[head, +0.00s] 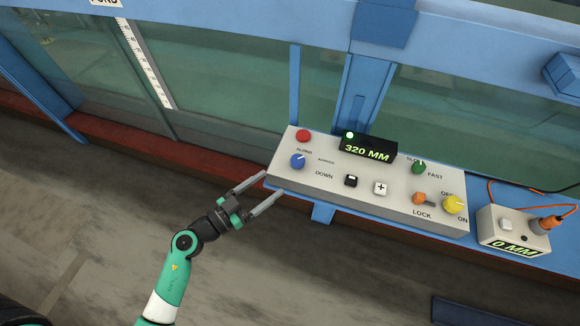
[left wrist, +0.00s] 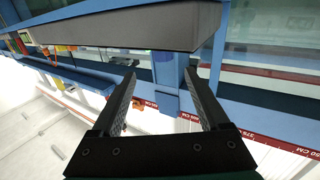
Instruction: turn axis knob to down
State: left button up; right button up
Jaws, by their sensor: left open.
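The axis knob is a small blue knob (head: 297,161) at the left end of the grey control panel (head: 345,199) in the head view. Its white mark seems to point up and right, towards the "ALONG" label (head: 304,151). The "DOWN" label (head: 324,175) lies to its lower right. My left gripper (head: 272,184) is open and empty, its fingertips by the panel's left front corner, below and left of the knob and apart from it. In the left wrist view, its spread fingers (left wrist: 162,75) show with nothing between them; I cannot make out the knob there. My right gripper is not in view.
A red button (head: 303,136) sits just behind the knob. Black (head: 351,181) and white (head: 381,188) buttons, a "320 MM" display (head: 367,151), and green (head: 419,168), orange (head: 419,198) and yellow (head: 453,204) controls lie to the right. The flume glass (head: 230,85) stands behind.

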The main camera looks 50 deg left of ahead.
aim_at(293, 165)
pick_arm(q)
jog(key=w+b, duration=0.1)
jog(key=w, duration=0.6)
jog(key=w+b, duration=0.1)
jog(key=w, duration=0.3)
jog(key=shift+w+a+r+b, duration=0.2)
jog(key=shift+w+a+b, duration=0.05)
jog(key=shift+w+b, duration=0.05)
jog(key=shift+c, duration=0.2)
grip_shut()
